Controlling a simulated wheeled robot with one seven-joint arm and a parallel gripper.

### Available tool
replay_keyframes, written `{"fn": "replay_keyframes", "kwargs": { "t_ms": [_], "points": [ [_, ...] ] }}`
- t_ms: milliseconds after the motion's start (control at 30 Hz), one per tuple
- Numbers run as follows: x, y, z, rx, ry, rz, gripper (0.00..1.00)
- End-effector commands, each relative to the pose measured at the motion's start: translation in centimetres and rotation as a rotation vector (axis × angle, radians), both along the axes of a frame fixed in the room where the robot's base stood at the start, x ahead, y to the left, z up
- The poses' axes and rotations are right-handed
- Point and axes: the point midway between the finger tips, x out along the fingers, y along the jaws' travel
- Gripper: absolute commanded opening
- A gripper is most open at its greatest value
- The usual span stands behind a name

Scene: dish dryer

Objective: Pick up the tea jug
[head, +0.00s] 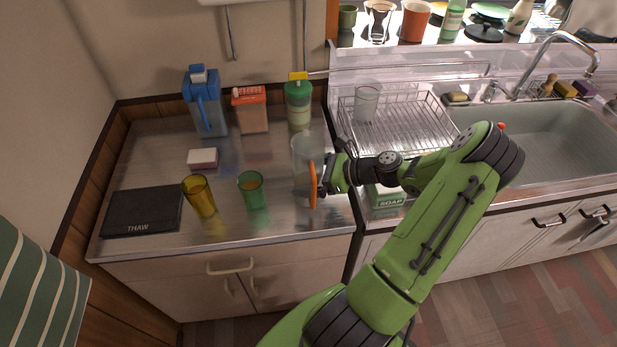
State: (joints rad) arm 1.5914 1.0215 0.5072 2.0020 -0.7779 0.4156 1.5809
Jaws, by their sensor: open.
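A clear, see-through jug (301,150) stands upright on the steel counter, right of the green tumbler, with an orange upright strip (313,185) at its front right that looks like its handle. A blue jug (206,107) with a blue handle and lid stands at the back left of the counter. The picture does not show which of the two is the tea jug. My gripper (322,177) is open at the right side of the clear jug, close to the orange strip. Whether its fingers touch or surround the strip cannot be told.
A green tumbler (252,190) and an amber tumbler (200,196) stand left of my gripper. A wire dish rack (415,125) and a soap box (388,197) are at the right.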

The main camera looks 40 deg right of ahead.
Motion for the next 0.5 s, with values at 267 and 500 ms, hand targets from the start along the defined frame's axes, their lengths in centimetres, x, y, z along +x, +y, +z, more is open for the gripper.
{"fn": "replay_keyframes", "kwargs": {
  "t_ms": [267,500],
  "points": [
    [-0.05,-0.06,0.12,0.000,0.000,-0.001,0.79],
    [-0.05,-0.07,0.12,0.000,0.000,-0.001,0.42]
  ]
}}
